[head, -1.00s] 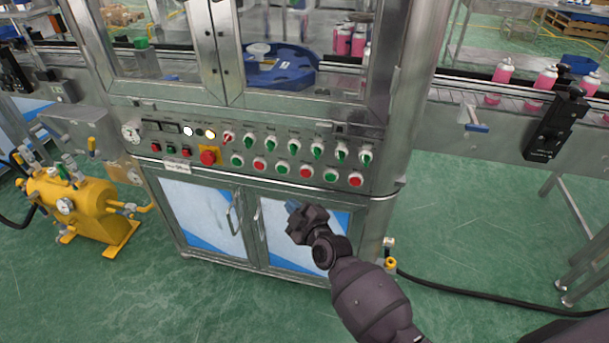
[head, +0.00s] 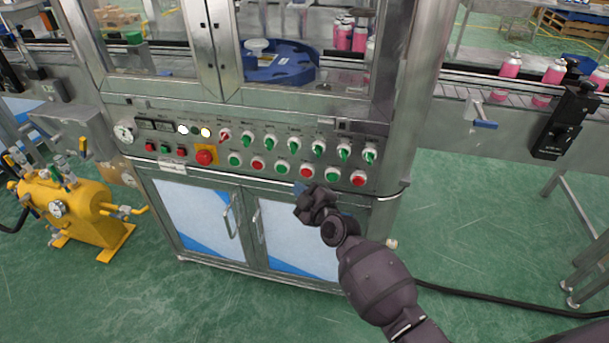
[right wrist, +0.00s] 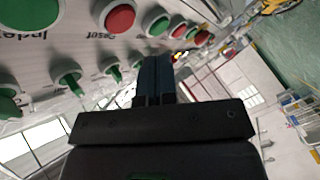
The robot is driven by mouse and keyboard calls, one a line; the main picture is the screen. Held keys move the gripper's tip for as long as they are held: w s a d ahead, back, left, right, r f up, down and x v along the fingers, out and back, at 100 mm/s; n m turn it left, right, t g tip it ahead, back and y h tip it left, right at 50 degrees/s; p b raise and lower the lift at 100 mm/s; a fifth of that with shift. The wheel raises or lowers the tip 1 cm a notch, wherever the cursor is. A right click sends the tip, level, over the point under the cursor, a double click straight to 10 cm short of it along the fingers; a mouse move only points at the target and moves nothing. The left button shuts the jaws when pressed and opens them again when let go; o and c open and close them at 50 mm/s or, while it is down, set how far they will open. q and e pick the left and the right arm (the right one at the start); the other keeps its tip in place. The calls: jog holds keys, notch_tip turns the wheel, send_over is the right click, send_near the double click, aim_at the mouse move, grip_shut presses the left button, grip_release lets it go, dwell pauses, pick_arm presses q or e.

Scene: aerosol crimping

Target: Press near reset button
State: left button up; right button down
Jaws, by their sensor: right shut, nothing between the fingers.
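My right gripper (head: 301,189) is shut and empty. In the head view it is at the lower edge of the button panel, just below a red button (head: 307,173). In the right wrist view, a red button (right wrist: 120,17) has the label "Reset" beside it, and my shut fingers (right wrist: 156,68) point towards the button row. The head view labels are too small to read, but the button order matches that same red one. I cannot tell whether the fingertips touch the panel. My left gripper is not in view.
Green and red buttons flank it, including a green one (head: 282,169) and another green one (head: 333,175). Green-handled knobs (head: 294,145) run above. A red mushroom button (head: 205,157) sits at the left on yellow. Cabinet doors (head: 292,235) are below; a yellow tank (head: 88,212) stands left.

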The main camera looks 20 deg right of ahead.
aim_at(306, 173)
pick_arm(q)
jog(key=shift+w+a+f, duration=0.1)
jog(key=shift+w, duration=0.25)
pick_arm(e)
jog(key=shift+w+d, duration=0.65)
jog(key=shift+w, duration=0.35)
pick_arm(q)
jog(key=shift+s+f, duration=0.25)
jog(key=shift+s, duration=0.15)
pick_arm(e)
jog(key=shift+r, duration=0.1)
pick_arm(q)
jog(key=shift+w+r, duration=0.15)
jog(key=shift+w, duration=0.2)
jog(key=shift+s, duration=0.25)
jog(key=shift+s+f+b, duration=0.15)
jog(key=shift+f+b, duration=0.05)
jog(key=shift+b, duration=0.1)
pick_arm(e)
jog(key=shift+w+d, duration=0.1)
jog(key=shift+w, duration=0.05)
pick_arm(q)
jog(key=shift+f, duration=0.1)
pick_arm(e)
jog(key=shift+w+d, duration=0.15)
jog(key=shift+w, duration=0.1)
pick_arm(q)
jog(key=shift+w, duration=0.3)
